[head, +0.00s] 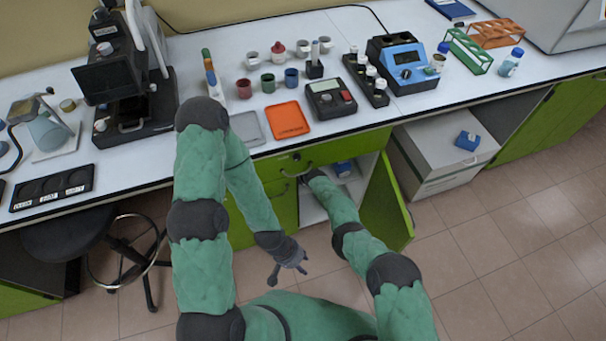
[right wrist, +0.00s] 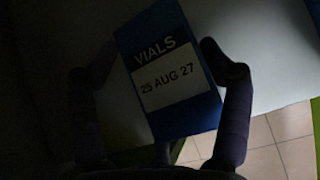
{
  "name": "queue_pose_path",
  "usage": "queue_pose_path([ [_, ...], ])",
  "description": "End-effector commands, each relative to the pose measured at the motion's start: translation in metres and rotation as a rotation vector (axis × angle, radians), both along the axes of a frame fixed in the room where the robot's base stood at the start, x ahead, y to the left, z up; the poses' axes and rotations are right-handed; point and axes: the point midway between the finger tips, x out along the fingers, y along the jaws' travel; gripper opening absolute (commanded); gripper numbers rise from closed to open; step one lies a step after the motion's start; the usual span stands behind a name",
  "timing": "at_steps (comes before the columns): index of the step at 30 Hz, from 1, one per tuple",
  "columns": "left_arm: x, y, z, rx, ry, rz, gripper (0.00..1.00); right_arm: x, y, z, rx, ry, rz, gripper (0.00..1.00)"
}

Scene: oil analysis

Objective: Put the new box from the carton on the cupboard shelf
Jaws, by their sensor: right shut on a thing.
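My right gripper (right wrist: 158,50) has one finger on each side of a blue box (right wrist: 175,75) with a white label reading "VIALS 25 AUG 27", in the dark right wrist view. The box is tilted in that picture. In the head view my right arm reaches into the open cupboard (head: 310,212) under the bench, and its fingertips are hidden there. A blue box (head: 343,168) shows inside the cupboard; I cannot tell if it is the held one. A pale carton (head: 425,145) stands right of the cupboard with another blue box (head: 467,140) at its top. My left gripper (head: 288,270) is open and empty above the floor.
The green cupboard door (head: 385,205) stands open between cupboard and carton. A green drawer front (head: 290,160) is above the opening. The bench holds an orange tray (head: 287,119), cups and instruments. A stool (head: 68,235) stands at left. The floor at right is clear.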

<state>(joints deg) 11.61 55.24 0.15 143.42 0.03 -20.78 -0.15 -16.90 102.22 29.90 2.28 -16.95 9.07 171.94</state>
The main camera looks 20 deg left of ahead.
Motion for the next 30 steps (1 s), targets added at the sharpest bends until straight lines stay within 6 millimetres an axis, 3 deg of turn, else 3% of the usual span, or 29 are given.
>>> queue_pose_path([
  [28,0.000,0.000,-0.013,0.000,0.000,0.000,0.40,0.000,-0.001,-0.012,0.000,-0.001,-0.001,0.29],
  [29,0.000,0.000,-0.013,0.000,0.000,0.000,0.40,-0.001,-0.001,-0.013,-0.001,0.001,0.000,0.85],
  [30,0.000,0.000,-0.012,0.000,0.000,0.000,0.40,-0.001,-0.001,-0.013,-0.001,0.001,0.000,0.96],
])
